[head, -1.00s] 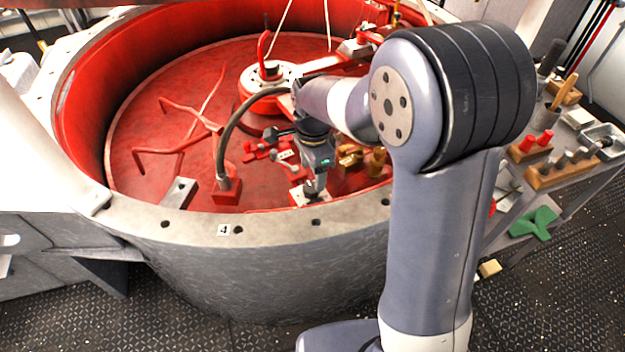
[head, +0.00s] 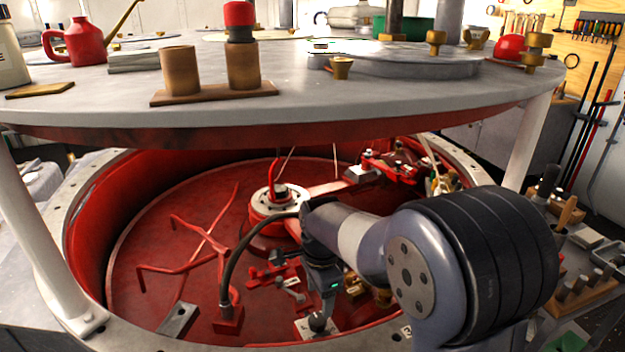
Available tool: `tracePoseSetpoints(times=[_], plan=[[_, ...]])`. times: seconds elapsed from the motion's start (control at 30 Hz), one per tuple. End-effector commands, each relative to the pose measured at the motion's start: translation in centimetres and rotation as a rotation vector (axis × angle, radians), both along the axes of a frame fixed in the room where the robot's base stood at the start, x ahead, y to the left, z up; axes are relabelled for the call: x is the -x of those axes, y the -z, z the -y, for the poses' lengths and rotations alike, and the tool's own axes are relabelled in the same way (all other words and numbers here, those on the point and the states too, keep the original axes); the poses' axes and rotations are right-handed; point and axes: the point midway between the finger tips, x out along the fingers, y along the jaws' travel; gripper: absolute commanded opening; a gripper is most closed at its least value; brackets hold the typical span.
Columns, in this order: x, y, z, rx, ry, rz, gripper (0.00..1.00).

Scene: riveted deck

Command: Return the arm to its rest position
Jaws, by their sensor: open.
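My arm reaches from the lower right over the rim of a round red tub (head: 85,215) and bends down inside it. My gripper (head: 318,318) points down at the end of the arm, low over the tub floor near its front side. It is just above or at a small pale metal block (head: 308,328); I cannot tell whether they touch. The fingers are small and partly hidden, the jaws look open, and I see nothing held between them.
A round grey plate (head: 330,95) on white posts (head: 527,140) overhangs the tub, carrying a red can (head: 78,45) and wooden holders. A curved hose (head: 232,250) rises close left of my gripper. Red branching rods (head: 195,240) lie left. A tool bench stands right.

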Motion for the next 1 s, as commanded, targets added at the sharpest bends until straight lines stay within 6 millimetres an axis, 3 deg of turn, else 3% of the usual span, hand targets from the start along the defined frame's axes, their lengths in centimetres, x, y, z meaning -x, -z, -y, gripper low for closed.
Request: tracePoseSetpoints(times=[0.2,0.5,1.0], plan=[[0.0,4.5,0.0,0.001,0.0,-0.006,0.59],[-0.1,8.7,-0.1,0.001,0.0,-0.004,0.59],[-0.2,8.4,-0.1,0.001,-0.043,-0.001,0.59]])
